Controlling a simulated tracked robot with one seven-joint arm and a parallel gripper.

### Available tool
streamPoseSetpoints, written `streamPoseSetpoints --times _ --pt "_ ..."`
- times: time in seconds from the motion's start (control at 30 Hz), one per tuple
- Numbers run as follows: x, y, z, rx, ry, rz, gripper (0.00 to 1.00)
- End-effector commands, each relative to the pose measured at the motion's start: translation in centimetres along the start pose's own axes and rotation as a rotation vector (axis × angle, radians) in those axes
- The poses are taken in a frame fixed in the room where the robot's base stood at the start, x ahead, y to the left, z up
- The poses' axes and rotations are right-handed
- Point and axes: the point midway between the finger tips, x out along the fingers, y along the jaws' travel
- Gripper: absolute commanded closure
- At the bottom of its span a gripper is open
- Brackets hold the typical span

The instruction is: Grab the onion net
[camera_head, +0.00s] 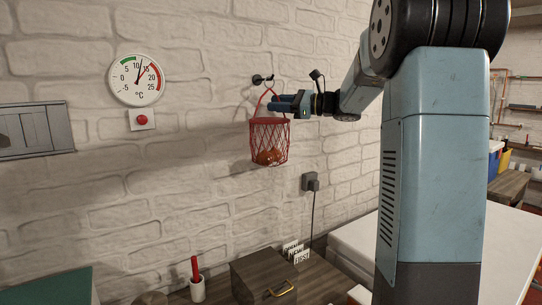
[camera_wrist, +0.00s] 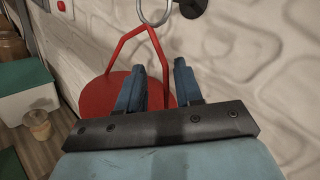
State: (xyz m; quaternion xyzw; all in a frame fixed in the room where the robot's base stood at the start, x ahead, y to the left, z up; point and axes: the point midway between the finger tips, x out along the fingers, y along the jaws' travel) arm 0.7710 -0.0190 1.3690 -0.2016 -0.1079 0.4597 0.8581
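The onion net (camera_head: 270,142) is a red mesh basket with orange-brown onions at its bottom, hanging against the white brick wall. Its red loop handle rises to a metal ring on a dark wall hook (camera_head: 258,80). The onions are hidden there.
A thermometer dial (camera_head: 136,80) and a red button (camera_head: 142,120) are on the wall to the left. A socket with a cable (camera_head: 311,182) is below right of the net. A wooden box (camera_head: 275,277) and a cup with a red stick (camera_head: 197,289) stand below.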

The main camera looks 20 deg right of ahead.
Motion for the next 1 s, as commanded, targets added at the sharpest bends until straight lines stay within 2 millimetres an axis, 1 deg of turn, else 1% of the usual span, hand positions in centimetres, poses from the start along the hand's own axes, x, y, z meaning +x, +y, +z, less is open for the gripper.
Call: streamPoseSetpoints --times 0.03,0.1,0.17,0.4,0.77,1.0 --pt "0.8 0.1 0.1 0.0 -0.002 0.003 0.65" --pt "1.7 0.1 0.0 0.0 -0.001 0.003 0.65" --pt "2.2 0.1 0.1 0.0 -0.001 0.002 0.65" --pt "2.4 0.0 0.1 0.0 0.0 0.0 0.65" --pt "2.3 0.0 0.0 0.0 0.0 0.0 0.99" --pt "2.3 0.0 0.0 0.0 0.0 -0.001 1.0"
